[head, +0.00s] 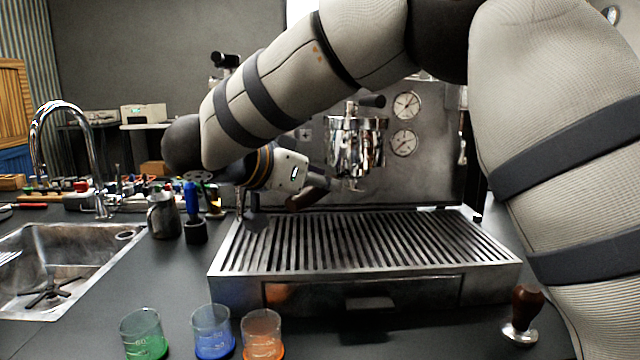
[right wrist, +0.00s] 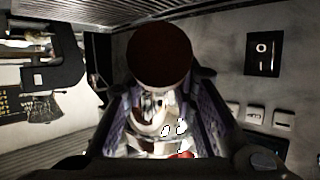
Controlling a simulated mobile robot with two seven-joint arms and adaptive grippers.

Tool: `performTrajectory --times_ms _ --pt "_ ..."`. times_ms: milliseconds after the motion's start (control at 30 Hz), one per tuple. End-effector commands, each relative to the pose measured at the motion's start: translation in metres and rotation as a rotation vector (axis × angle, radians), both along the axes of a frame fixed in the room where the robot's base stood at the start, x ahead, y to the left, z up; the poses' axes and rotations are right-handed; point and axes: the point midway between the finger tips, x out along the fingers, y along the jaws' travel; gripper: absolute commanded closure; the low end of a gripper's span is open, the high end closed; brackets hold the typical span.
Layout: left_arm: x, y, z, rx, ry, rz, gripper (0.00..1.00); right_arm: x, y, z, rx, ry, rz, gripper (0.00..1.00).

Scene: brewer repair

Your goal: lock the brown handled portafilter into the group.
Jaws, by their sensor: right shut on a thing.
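The chrome group (head: 357,140) is on the front of the espresso machine, above the drip tray. The portafilter's brown handle (head: 306,198) shows just left of and below the group, slanting down to the left. Its round brown end (right wrist: 160,55) shows large in the right wrist view, with shiny metal below it. My right gripper (head: 318,178) reaches in from the left side of the group and is shut on the portafilter. The portafilter's head is at or just under the group; I cannot tell whether it is seated. My left gripper is not in view.
The slatted drip tray (head: 245,262) lies below. A brown-handled tamper (head: 524,312) stands at the front right. Green (head: 145,335), blue (head: 213,332) and orange (head: 262,335) beakers stand in front. A sink (head: 45,300) and a pitcher (head: 162,216) are at the left.

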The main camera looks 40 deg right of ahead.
Motion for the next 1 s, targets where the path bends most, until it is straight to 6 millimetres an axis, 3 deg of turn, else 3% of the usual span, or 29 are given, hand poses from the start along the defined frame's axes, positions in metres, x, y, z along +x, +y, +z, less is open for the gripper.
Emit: performTrajectory --times_ms 1000 --pt "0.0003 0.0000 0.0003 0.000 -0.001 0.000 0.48 0.0000 -0.0002 0.0118 -0.001 -0.004 0.001 1.00"
